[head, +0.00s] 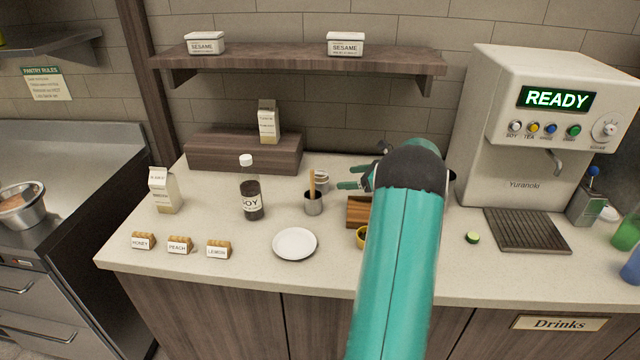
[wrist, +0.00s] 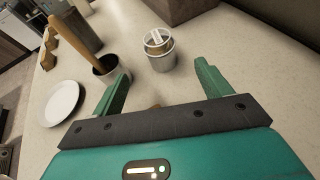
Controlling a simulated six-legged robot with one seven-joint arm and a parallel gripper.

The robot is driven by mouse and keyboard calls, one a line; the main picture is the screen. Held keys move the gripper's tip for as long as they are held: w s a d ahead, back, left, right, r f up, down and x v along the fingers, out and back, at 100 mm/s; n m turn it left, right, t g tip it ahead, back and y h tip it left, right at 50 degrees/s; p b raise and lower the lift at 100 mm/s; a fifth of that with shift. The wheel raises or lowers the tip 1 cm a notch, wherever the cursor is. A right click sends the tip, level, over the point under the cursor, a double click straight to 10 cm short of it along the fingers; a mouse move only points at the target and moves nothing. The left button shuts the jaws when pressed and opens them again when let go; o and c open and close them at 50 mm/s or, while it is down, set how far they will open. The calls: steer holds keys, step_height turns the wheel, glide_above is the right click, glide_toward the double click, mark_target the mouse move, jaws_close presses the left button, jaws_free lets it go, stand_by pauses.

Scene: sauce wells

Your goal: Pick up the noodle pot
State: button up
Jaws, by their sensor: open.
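A small light-grey pot (wrist: 160,58) with a pale lid and something white on top stands upright on the counter. It is probably the noodle pot, though no label is readable. In the head view this pot (head: 321,178) stands behind and right of a metal cup (head: 313,205) that holds a wooden utensil. My gripper (wrist: 162,72) is open and empty, with the pot beyond and between its teal fingertips in the wrist view. In the head view my gripper (head: 352,178) is right of the pot, partly hidden by my arm.
The cup with its wooden utensil (wrist: 91,45) is close to the left finger. A soy bottle (head: 251,192) and white plate (head: 295,244) stand left. A wooden riser (head: 240,154) is behind.

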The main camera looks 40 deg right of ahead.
mark_target(316, 181)
steer(key=shift+f, duration=0.35)
steer(key=x, duration=1.3)
steer(key=shift+w+a, duration=0.15)
steer(key=c, duration=1.2)
steer(key=shift+r, duration=0.15)
